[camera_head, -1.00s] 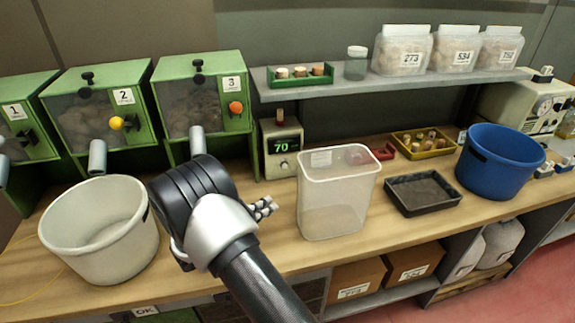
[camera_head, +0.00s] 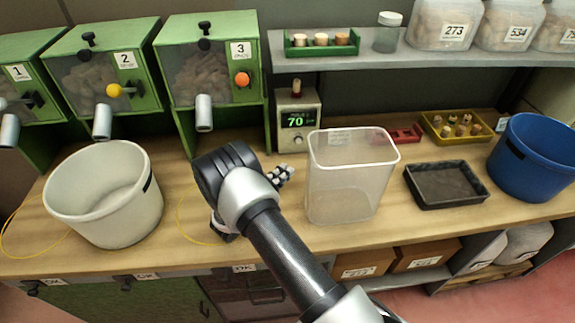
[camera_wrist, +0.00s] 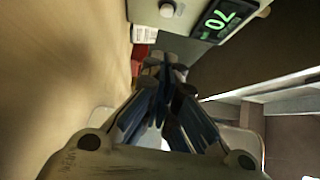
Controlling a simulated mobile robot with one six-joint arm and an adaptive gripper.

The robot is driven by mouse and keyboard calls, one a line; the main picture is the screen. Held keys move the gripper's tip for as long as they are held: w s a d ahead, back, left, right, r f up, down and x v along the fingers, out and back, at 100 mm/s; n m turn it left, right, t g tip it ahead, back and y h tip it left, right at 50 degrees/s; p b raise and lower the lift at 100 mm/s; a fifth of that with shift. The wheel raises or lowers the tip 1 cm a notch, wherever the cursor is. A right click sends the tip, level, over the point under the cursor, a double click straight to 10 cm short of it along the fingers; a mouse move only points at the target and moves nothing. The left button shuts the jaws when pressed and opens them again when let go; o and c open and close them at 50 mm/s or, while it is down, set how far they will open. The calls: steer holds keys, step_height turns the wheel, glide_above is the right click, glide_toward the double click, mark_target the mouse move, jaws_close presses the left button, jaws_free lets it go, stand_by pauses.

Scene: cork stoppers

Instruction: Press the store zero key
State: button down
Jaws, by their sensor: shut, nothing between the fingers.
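The cream device (camera_head: 299,120) stands on the bench under the shelf, with a lit green display reading 70. A small pale round key or knob on its front (camera_wrist: 167,9) shows at the top of the wrist view, beside the display (camera_wrist: 215,20). I cannot read any label on it. My gripper (camera_head: 285,174) is shut and empty, over the bench in front of the device and just left of the clear bin. In the wrist view the closed fingertips (camera_wrist: 165,66) point toward the device's lower front, apart from it.
A clear plastic bin (camera_head: 350,190) stands right of my gripper. A white bucket (camera_head: 105,215) is to the left, with green dispensers (camera_head: 210,75) behind. A black tray (camera_head: 447,186), yellow tray (camera_head: 480,138) and blue bucket (camera_head: 535,160) are right.

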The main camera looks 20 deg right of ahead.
mark_target(298, 141)
steer(key=b+x, duration=0.1)
steer(key=x, duration=0.8)
steer(key=shift+f+b, duration=0.15)
steer(key=shift+b, duration=0.25)
steer(key=shift+w+d+b, duration=0.2)
steer(key=shift+w+b, duration=0.25)
steer(key=shift+w, duration=0.75)
steer(key=shift+w+d, duration=0.1)
steer(key=shift+w, duration=0.45)
steer(key=shift+w, duration=0.1)
